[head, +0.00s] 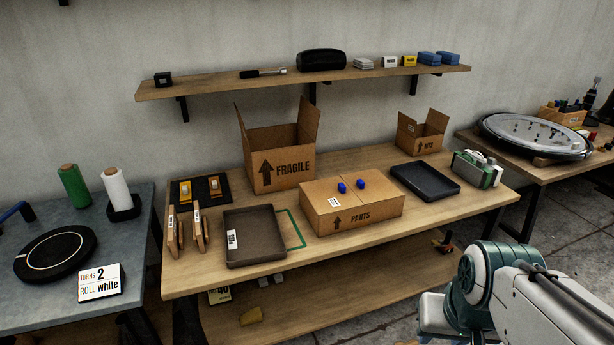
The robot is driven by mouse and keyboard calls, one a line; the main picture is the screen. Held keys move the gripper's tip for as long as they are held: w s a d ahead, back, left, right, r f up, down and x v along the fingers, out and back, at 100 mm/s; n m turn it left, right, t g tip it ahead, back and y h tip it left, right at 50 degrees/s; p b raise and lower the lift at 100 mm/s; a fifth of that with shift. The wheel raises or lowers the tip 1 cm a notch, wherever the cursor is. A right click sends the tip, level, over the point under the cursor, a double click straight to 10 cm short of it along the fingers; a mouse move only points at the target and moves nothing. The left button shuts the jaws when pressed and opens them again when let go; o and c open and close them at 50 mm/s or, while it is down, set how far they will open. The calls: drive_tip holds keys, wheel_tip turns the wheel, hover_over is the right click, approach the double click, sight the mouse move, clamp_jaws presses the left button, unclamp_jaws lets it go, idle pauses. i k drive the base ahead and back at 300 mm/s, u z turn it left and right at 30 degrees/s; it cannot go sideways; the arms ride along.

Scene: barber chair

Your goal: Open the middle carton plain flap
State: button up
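A white label (335,202) lies on the left part of the top. The right part of the top (378,192) looks plain. Part of my own arm shows at the lower right, in front of the bench and apart from the carton. My gripper is not in view.
An open FRAGILE carton (283,178) stands behind left, and a small open carton (420,144) behind right. A brown tray (255,238) is left of the middle carton, a dark tray (425,181) right. A shelf (205,88) hangs above. Bare bench (440,212) shows front right.

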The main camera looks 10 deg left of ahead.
sight(370, 186)
drive_tip(key=u, duration=0.25)
drive_tip(key=i, duration=1.65)
